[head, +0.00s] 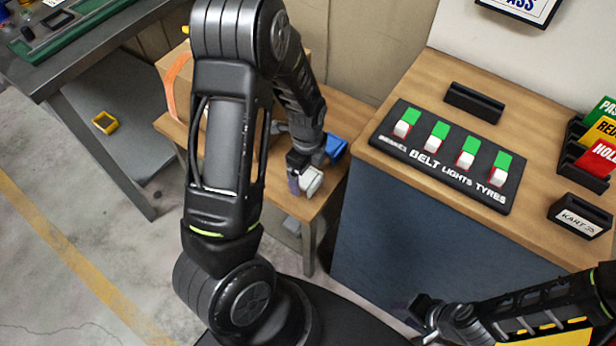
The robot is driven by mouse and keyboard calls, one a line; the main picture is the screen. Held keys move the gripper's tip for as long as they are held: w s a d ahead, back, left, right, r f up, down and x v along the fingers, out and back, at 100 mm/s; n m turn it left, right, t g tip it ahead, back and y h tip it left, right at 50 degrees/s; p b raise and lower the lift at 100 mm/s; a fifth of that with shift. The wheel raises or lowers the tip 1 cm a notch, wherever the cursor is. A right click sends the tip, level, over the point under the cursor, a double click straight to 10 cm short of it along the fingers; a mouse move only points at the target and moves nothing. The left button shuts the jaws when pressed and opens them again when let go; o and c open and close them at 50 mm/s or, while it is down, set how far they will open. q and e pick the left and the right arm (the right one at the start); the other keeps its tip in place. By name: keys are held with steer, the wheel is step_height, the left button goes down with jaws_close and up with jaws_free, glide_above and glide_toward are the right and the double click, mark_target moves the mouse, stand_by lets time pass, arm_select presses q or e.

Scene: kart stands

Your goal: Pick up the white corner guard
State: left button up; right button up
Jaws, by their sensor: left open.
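A small white piece, which looks like the white corner guard (312,182), is at the front of the low wooden table. My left gripper (302,172) reaches down over that table and is open, right at the white piece. The gripper partly covers it, and I cannot tell whether the fingers touch it. A small purplish piece (293,184) shows just left of it. My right gripper (424,312) is low in the picture, in front of the blue cabinet and away from the white piece. Its fingers are too dark and small to tell open from shut.
A blue object (335,148) lies behind my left gripper on the low table (279,190). The higher wooden counter (440,90) at right carries a switch board (445,158), a black holder (474,103) and coloured cards (598,142).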

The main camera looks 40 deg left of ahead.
mark_target(307, 177)
arm_select(q)
steer(key=shift+c, duration=0.3)
steer(key=c, duration=1.3)
steer(key=shift+c, duration=0.2)
step_height(307, 177, up, 10)
